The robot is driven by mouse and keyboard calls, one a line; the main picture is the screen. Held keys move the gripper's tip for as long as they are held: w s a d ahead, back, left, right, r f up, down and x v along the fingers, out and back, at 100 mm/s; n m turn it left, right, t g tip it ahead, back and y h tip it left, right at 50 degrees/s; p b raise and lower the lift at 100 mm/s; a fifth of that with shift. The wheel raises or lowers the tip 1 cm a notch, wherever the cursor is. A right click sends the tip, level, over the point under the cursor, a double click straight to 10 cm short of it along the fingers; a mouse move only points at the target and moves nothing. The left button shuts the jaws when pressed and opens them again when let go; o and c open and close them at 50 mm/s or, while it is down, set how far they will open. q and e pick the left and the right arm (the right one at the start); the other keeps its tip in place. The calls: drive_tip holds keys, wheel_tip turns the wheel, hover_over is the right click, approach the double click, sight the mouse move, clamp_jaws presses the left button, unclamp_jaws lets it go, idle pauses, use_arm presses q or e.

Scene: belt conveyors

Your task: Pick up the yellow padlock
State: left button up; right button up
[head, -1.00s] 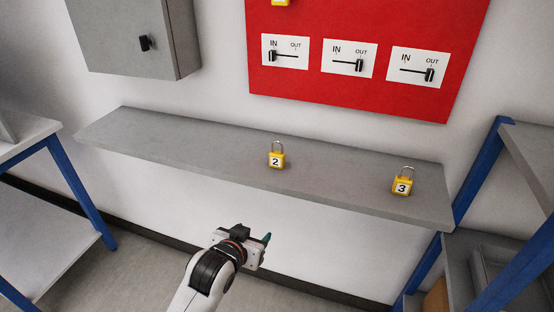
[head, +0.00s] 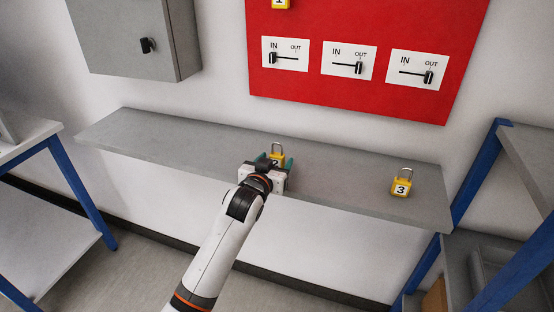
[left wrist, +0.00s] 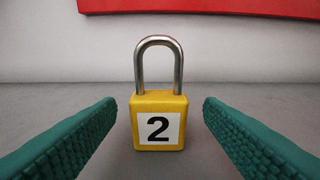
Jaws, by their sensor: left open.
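A yellow padlock labelled 2 (head: 277,157) stands upright on the grey shelf (head: 170,140), partly hidden behind my left gripper in the head view. In the left wrist view the padlock (left wrist: 158,122) is centred, its steel shackle up. My left gripper (head: 275,162) is open, with its green fingers on either side of the padlock and a gap on each side. The finger pads (left wrist: 158,135) do not touch it. A second yellow padlock, labelled 3 (head: 401,184), stands on the shelf to the right. My right gripper is not in view.
A red board (head: 360,90) with several IN/OUT switches hangs on the wall above the shelf, with another yellow padlock (head: 281,3) at its top edge. A grey cabinet (head: 125,45) is at upper left. Blue-framed racks stand left and right. The shelf's left part is clear.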

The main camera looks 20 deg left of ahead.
sight(276, 160)
use_arm(q)
drive_tip(key=w, duration=0.4)
drive_tip(key=shift+w+f, duration=0.15)
drive_tip(key=shift+f, duration=0.1)
drive_tip(key=c, duration=1.1)
wheel_tip(276, 160, up, 10)
